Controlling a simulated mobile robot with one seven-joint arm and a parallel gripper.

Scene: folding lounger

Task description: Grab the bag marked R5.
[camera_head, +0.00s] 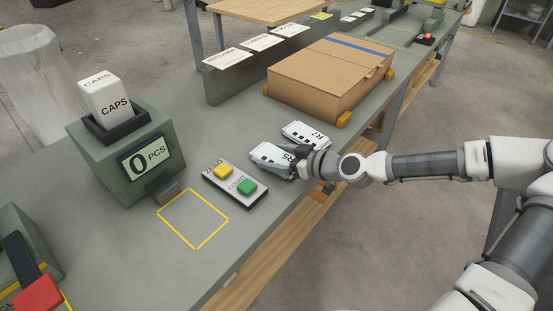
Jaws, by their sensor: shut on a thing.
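Two white bags lie side by side on the green bench top, near its right edge. The nearer bag, marked R5 (265,154), has my gripper (288,167) at its right end. My gripper is shut on this bag, and the fingers partly cover its lettering. The bag appears at or just above the bench surface; I cannot tell which. The other bag (306,134), with a label that looks like R7, lies just behind it, close to my gripper.
A cardboard box (318,82) stands behind the bags. To the left are a button panel (222,173) with yellow and green buttons, and a counter (125,150) reading 0 PCS with a CAPS container (104,101). A yellow outlined square (193,218) is empty.

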